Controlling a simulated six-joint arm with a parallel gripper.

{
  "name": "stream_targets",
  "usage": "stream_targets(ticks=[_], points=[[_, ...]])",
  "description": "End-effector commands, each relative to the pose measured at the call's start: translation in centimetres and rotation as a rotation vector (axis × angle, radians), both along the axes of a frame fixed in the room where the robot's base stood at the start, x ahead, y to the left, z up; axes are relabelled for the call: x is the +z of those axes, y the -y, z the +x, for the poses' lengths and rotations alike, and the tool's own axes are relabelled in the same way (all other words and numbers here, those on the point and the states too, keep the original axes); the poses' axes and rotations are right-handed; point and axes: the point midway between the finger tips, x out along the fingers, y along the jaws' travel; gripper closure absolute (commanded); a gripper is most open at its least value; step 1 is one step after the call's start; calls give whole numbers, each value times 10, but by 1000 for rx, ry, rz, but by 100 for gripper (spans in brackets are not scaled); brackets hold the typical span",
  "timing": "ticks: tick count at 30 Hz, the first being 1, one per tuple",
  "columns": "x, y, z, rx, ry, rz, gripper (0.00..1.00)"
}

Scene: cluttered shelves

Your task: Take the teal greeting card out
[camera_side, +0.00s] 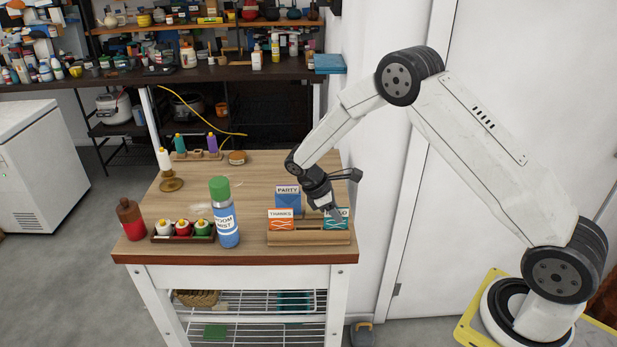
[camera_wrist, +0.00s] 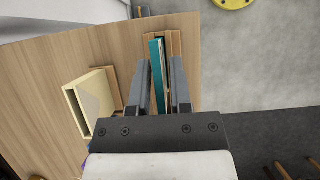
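The teal greeting card (camera_side: 338,224) stands upright in the right part of a wooden card rack (camera_side: 308,239) near the front right of the table. My gripper (camera_side: 335,211) points down at its upper part and hides some of its lettering. In the wrist view, the teal card (camera_wrist: 157,68) appears edge-on between the two fingers of my gripper (camera_wrist: 159,64). The fingers are open, one on each side, with gaps to the card. An orange THANKS card (camera_side: 281,221) stands in the rack's left part. A blue PARTY card (camera_side: 287,197) stands behind it.
A blue bottle with a green cap (camera_side: 225,222) stands left of the rack. Farther left are a tray of small bottles (camera_side: 183,236) and a brown-and-red bottle (camera_side: 131,221). A white wall is close on the right. The table's middle is mostly clear.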

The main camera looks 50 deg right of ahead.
Motion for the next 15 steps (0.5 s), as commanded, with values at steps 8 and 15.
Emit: stream_targets(ticks=[8, 15], points=[[0, 0, 0, 0, 0, 0, 100], [2, 0, 0, 0, 0, 0, 100]])
